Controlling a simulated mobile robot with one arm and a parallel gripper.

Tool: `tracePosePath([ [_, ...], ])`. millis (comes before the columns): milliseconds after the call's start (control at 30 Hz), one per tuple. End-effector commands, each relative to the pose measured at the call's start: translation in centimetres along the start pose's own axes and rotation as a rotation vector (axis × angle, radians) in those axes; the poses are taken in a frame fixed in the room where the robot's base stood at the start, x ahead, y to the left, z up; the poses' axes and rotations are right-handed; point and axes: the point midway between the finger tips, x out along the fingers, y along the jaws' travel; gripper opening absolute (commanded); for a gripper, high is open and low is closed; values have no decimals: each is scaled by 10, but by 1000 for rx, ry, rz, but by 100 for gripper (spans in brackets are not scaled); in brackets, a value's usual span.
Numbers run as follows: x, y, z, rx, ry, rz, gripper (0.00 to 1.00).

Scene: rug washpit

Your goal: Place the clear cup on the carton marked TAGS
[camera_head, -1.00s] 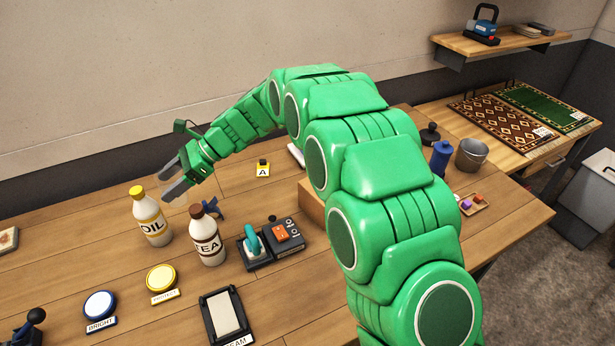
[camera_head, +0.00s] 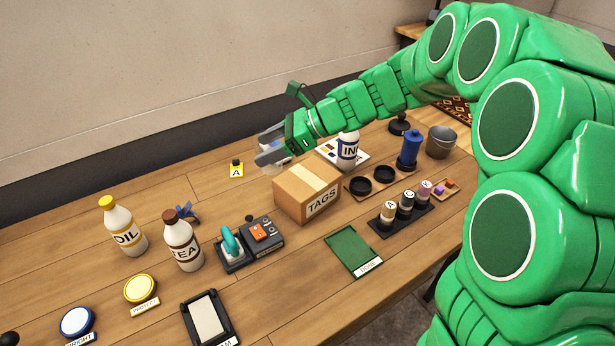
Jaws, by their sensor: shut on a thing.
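The carton marked TAGS (camera_head: 291,199) is a brown box with a pale tape strip, standing on the wooden table with its label facing front right. My gripper (camera_head: 266,150) is at the carton's upper left in the picture, near its far left top edge. It is shut on the clear cup (camera_head: 268,143), which is see-through and shows only faintly between the grey fingers. The cup appears raised; I cannot tell how far it is above the carton or whether it is over the top. The carton's top is bare where I see it.
A white INK bottle (camera_head: 347,150) stands just behind the carton, beneath my arm. A blue bottle (camera_head: 409,150) and a grey bucket (camera_head: 441,141) are further right. OIL (camera_head: 123,228) and TEA (camera_head: 183,246) bottles stand at left.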

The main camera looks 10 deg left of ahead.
Motion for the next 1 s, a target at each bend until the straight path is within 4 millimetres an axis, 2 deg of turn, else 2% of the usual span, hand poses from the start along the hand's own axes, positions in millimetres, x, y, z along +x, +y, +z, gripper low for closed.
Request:
tracePosePath([
  [33,-14,4,-4,14,-2,-22,43],
  [200,-54,19,-14,48,-6,-88,43],
  [467,-97,44,-28,90,-7,-171,43],
  [733,-111,56,-34,108,-7,-200,43],
  [867,-108,47,-37,109,-7,-201,43],
  [1000,-101,29,-42,107,-6,-202,43],
])
